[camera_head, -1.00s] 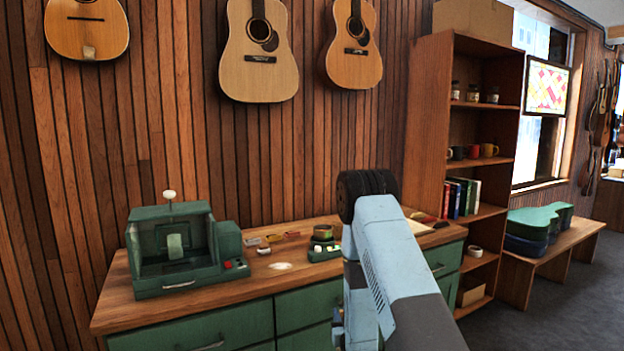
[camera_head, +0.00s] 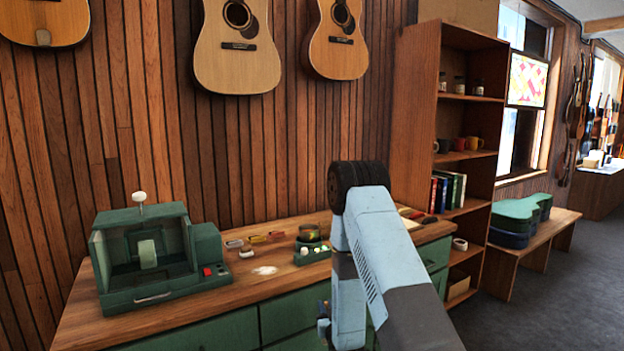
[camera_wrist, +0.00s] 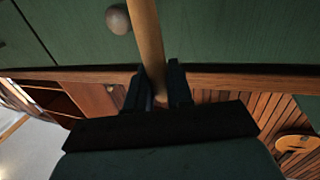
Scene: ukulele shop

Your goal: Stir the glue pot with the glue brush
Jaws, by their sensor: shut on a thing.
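In the wrist view my gripper (camera_wrist: 157,90) is shut on a round, light wooden handle (camera_wrist: 148,38), which I take to be the glue brush. The handle runs up out of the top of the picture, so the brush's other end is hidden. In the head view my arm hides most of the gripper, and the brush cannot be made out. A small dark round pot (camera_head: 310,235) with an olive-yellow band stands on the workbench, just left of my arm. It may be the glue pot; its inside is too small to see.
The wooden workbench top (camera_head: 215,303) carries a green machine (camera_head: 150,258) at left, a small green box with knobs (camera_head: 312,255), and several small coloured pieces. Green drawers (camera_wrist: 230,35) are close in the wrist view. A bookcase (camera_head: 415,110) stands right. Guitars hang above.

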